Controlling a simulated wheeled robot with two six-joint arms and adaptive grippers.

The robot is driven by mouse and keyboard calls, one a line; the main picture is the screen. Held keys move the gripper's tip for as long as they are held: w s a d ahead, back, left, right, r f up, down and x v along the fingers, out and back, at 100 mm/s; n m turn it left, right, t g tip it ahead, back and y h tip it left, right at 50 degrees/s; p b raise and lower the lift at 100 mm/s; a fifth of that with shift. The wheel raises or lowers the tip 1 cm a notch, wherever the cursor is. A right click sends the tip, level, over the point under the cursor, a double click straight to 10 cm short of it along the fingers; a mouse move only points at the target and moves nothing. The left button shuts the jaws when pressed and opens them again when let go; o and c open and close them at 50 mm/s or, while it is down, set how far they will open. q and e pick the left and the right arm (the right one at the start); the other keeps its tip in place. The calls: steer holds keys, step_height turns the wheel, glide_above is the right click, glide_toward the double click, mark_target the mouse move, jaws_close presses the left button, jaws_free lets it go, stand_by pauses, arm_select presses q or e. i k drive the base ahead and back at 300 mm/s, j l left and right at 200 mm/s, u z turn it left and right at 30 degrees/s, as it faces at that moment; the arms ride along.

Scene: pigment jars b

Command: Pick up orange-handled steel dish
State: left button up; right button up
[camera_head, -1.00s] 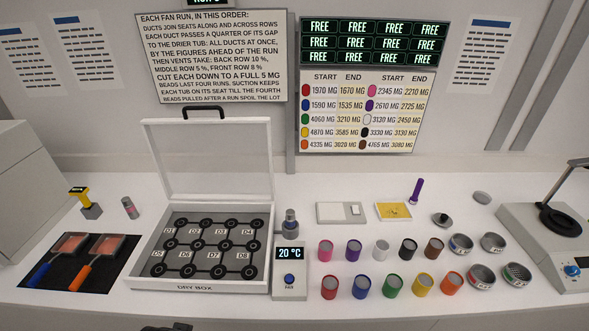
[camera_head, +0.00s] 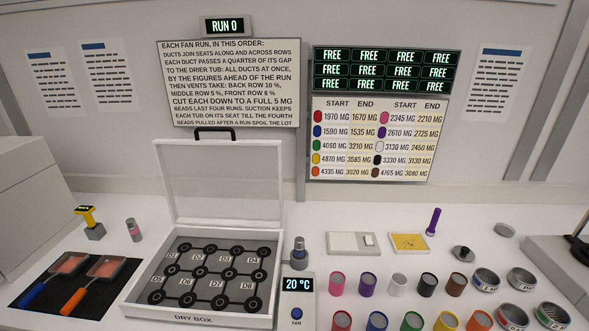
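The orange-handled steel dish (camera_head: 107,267) lies on a black mat (camera_head: 30,295) at the left of the bench. Its square pan holds something reddish, and its orange handle (camera_head: 75,301) points toward the front left. A like dish with a blue handle (camera_head: 35,291) lies just to its left on the same mat. Neither of my grippers shows in the head view.
The open dry box (camera_head: 200,321), lid raised, stands right of the mat. A yellow-topped device (camera_head: 88,222) and a small grey bottle (camera_head: 134,230) stand behind the mat. A fan unit (camera_head: 297,305) and several coloured jars (camera_head: 337,284) are to the right.

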mark_target(108, 268)
steer(key=u, duration=1.6)
